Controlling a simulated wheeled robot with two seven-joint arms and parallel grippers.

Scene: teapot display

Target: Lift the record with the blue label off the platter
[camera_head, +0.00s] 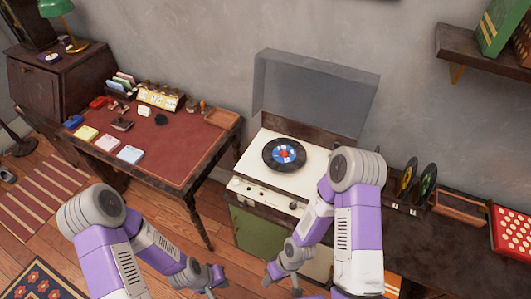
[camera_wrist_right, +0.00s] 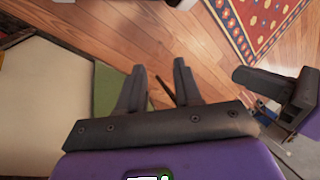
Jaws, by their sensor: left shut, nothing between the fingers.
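The record with the blue label (camera_head: 271,154) lies flat on the record player (camera_head: 258,187). It is black, and its blue label has red and white marks. The platter under it is hidden. My right gripper (camera_head: 284,283) is low in front of the player, well below and apart from the record. In the right wrist view its two fingers (camera_wrist_right: 158,88) stand apart with nothing between them. My left gripper (camera_head: 217,283) is low, left of the right one, shut and empty. Part of it also shows at the right of the right wrist view (camera_wrist_right: 272,85).
The player's clear lid (camera_head: 315,92) stands raised behind it. A desk with a red top (camera_head: 165,150) and small items is at the left. Several upright records (camera_head: 408,177), a wooden tray (camera_head: 460,208) and a red box (camera_head: 512,232) stand right of my right arm.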

